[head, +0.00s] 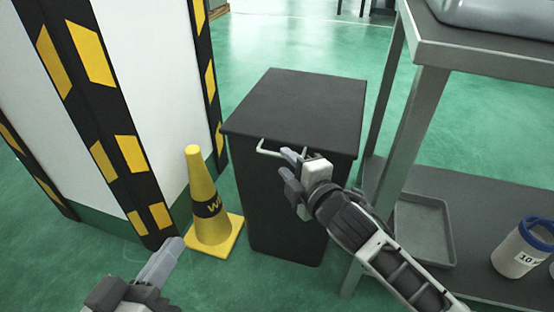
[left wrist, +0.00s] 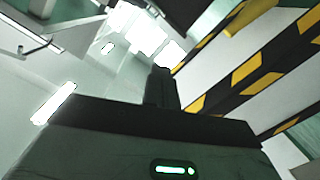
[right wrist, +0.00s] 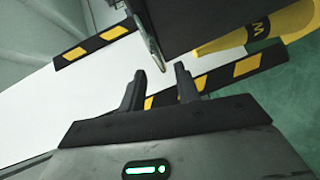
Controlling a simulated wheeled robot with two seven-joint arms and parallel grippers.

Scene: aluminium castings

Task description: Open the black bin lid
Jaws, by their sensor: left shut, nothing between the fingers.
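The black bin (head: 280,200) stands upright on the green floor, with its flat lid (head: 298,100) down on top. A pale bar handle (head: 268,151) sticks out from the lid's front edge. My right gripper (head: 289,172) is at the right end of the handle, fingers apart. In the right wrist view my right gripper (right wrist: 158,85) is open, and the handle (right wrist: 152,45) reaches toward the gap between the fingertips; contact cannot be told. My left gripper (head: 175,248) is low at the left, shut and empty, away from the bin; its closed fingers show in the left wrist view (left wrist: 160,85).
A yellow cone (head: 204,200) stands just left of the bin. A white pillar with black-yellow stripes (head: 125,150) is behind it. A grey metal shelf (head: 425,100) on the right holds a tray (head: 425,230) and a white-blue container (head: 520,250). Green floor is open behind the bin.

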